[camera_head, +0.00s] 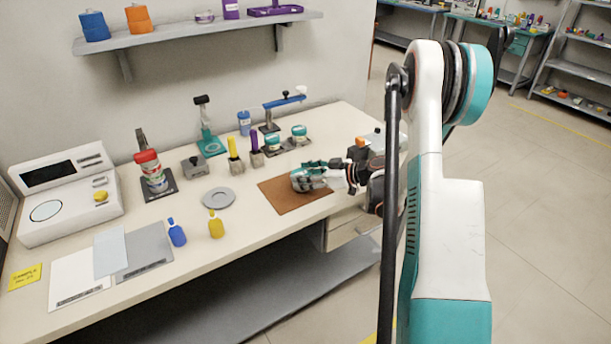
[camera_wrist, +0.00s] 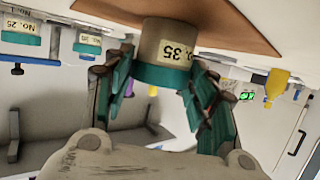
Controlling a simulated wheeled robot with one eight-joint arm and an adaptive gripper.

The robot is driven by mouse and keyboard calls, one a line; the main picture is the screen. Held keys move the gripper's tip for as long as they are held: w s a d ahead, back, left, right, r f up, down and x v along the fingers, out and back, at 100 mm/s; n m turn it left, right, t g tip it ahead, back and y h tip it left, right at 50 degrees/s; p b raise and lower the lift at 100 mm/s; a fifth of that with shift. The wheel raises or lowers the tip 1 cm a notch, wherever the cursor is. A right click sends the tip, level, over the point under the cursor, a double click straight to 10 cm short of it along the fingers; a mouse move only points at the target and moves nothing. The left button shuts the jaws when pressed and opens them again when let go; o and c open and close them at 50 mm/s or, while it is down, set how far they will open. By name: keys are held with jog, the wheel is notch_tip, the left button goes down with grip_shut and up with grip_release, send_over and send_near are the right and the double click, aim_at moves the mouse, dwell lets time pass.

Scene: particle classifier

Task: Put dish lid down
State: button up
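In the wrist view, which hangs upside down, a dish (camera_wrist: 160,40) with a grey body and a label reading "35" stands on the brown mat (camera_wrist: 235,22). Its teal dish lid (camera_wrist: 160,76) is on the dish's top end, at the lower side in this view. My gripper (camera_wrist: 160,80) has a finger on each side of the lid and appears shut on it. In the head view, my gripper (camera_head: 312,178) is low over the brown mat (camera_head: 280,200) and hides most of the dish. I see no clear gap between lid and dish.
A grey round disc (camera_head: 218,197) lies left of the mat. Two lidded dishes (camera_head: 299,133) stand on dark bases behind it. A yellow bottle (camera_head: 216,224) and a blue bottle (camera_head: 177,232) stand near the front edge. Bare table lies between disc and mat.

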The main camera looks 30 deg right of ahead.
jog(key=shift+o, duration=1.1)
jog(key=shift+p, duration=0.3)
